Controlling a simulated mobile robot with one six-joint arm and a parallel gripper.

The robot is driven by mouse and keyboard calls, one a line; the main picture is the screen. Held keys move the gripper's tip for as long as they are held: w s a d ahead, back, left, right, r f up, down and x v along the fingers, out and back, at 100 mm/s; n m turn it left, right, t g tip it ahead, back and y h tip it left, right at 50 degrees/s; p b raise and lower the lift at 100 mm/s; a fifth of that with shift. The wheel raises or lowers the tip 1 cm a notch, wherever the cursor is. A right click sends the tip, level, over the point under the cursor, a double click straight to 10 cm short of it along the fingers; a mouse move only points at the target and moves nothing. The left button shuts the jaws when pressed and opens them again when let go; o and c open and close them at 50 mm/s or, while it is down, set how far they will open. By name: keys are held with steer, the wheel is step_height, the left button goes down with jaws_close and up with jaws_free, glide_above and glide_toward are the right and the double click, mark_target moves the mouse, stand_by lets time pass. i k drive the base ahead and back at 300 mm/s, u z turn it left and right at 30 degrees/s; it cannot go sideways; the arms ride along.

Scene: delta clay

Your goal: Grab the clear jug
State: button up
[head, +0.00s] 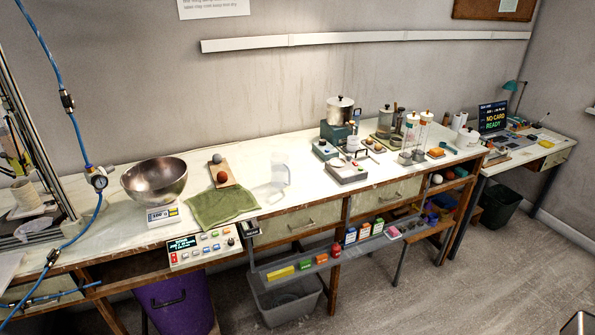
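A clear jug (280,172) stands upright on the white worktop, left of the middle of the head view. It is faint against the pale surface, and its contents cannot be made out. It stands right of the green cloth (222,205) and the small wooden board with two balls (220,174). My gripper is not in view.
A metal bowl (155,181) sits on a scale (163,215) further left. A control box (204,247) is at the front edge. A white-topped device (347,171) stands right of the jug, with several jars behind it. Blue hoses hang at the left.

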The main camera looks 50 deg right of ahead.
mark_target(280, 169)
steer(key=u, duration=1.5)
steer(key=k, duration=0.1)
steer(key=z, duration=2.9)
steer(key=i, duration=0.6)
steer(key=z, duration=0.15)
steer(key=k, duration=0.5)
steer(key=u, duration=0.2)
